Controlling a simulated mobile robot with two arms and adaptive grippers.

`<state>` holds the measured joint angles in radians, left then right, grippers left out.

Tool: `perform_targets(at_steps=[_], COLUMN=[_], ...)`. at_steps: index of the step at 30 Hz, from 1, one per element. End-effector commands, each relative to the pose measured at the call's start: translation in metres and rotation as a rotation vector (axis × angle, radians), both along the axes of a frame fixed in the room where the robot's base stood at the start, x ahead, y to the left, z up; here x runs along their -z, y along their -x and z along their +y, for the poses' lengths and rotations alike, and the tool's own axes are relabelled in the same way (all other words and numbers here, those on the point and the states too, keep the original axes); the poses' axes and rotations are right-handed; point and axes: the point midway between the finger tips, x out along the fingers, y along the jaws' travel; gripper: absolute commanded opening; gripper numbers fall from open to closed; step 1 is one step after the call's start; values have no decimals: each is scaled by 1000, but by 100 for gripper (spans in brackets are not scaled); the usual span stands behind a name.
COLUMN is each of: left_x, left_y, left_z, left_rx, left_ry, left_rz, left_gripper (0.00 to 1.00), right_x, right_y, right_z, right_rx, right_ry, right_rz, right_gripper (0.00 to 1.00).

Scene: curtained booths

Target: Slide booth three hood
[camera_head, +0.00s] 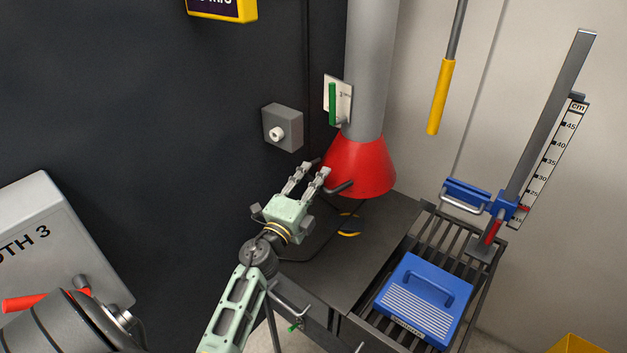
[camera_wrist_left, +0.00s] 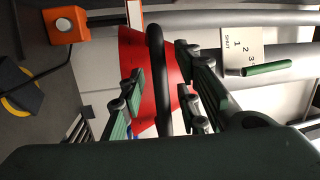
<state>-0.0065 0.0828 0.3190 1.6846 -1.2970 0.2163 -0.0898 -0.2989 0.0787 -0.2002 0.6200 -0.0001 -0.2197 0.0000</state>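The red hood (camera_head: 358,165) is a cone at the lower end of a grey duct (camera_head: 372,65), above a dark bench. A dark handle (camera_head: 342,187) sticks out from its lower front. My left gripper (camera_head: 318,167) is open at the hood's left side, close to the handle. In the left wrist view the dark handle bar (camera_wrist_left: 158,75) runs between the spread fingers, with a gap on both sides, and the red hood (camera_wrist_left: 137,60) is behind it. I cannot tell whether any finger touches the bar. My right gripper is not in view.
A damper plate with a green lever (camera_head: 332,104) is on the duct. A grey box with a knob (camera_head: 282,128) is on the dark wall. Right of the bench are a slatted rack with a blue handled block (camera_head: 423,300) and a centimetre scale (camera_head: 550,160). A yellow-handled rod (camera_head: 440,97) hangs above.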

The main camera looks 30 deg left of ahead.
Motion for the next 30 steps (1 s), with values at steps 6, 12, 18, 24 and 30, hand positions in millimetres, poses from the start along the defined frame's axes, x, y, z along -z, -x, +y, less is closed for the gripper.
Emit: perform_targets(at_steps=[6,12,18,24,30], left_x=[0,0,0,1,13], left_y=[0,0,0,0,0], left_z=[0,0,0,0,0], left_rx=[0,0,0,0,2], left_ry=[0,0,1,2,3], left_rz=[0,0,1,1,3], left_gripper=[17,0,0,0,0], right_x=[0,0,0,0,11], right_y=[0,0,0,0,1], right_z=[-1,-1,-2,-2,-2], right_rx=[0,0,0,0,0], right_ry=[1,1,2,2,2], right_rz=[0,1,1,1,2], right_gripper=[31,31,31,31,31])
